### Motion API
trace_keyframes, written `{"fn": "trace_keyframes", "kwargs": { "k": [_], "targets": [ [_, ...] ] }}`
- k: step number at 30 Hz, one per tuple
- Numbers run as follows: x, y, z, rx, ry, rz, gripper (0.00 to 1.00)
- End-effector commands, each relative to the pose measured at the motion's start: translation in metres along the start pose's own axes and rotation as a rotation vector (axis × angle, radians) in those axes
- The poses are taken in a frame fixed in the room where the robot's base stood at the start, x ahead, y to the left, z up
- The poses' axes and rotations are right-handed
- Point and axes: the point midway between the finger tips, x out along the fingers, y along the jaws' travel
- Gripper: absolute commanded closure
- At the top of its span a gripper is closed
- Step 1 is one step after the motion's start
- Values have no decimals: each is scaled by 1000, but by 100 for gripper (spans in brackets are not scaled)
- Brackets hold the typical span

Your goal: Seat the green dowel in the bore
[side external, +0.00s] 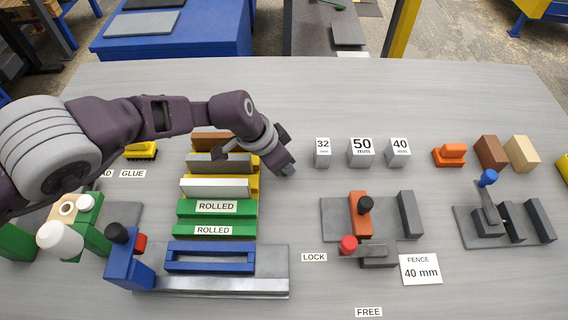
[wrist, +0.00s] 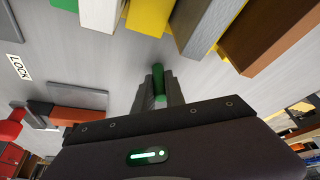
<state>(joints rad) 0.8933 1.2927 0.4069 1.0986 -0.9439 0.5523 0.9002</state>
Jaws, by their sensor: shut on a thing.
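My gripper (wrist: 159,92) is shut on the green dowel (wrist: 158,72), whose end sticks out past the fingertips in the wrist view. In the side external view, my gripper (side external: 287,168) is right of the stacked coloured bars, and the dowel cannot be made out there. A light wooden block (side external: 67,209) with a round, ringed opening stands at the far left, beside a green block (side external: 92,238); this opening looks like the bore. The gripper is well to the right of it.
Coloured bars with a green one marked ROLLED (side external: 216,207) lie between my gripper and the wooden block. A white cylinder (side external: 62,240) and a blue clamp (side external: 128,266) stand near the block. A fixture with an orange bar (side external: 360,214) is at right. Bare table lies behind the bars.

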Motion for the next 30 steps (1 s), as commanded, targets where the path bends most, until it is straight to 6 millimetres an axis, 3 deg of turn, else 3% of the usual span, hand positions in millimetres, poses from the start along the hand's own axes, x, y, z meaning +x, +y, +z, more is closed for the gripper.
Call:
{"fn": "trace_keyframes", "kwargs": {
  "k": [7,18,27,30],
  "targets": [
    [-8,0,-4,1,3,-1,100],
    [-85,0,-36,0,3,0,100],
    [-94,-1,-38,-3,0,-1,100],
    [-102,-15,-35,-27,1,-11,100]
  ]
}}
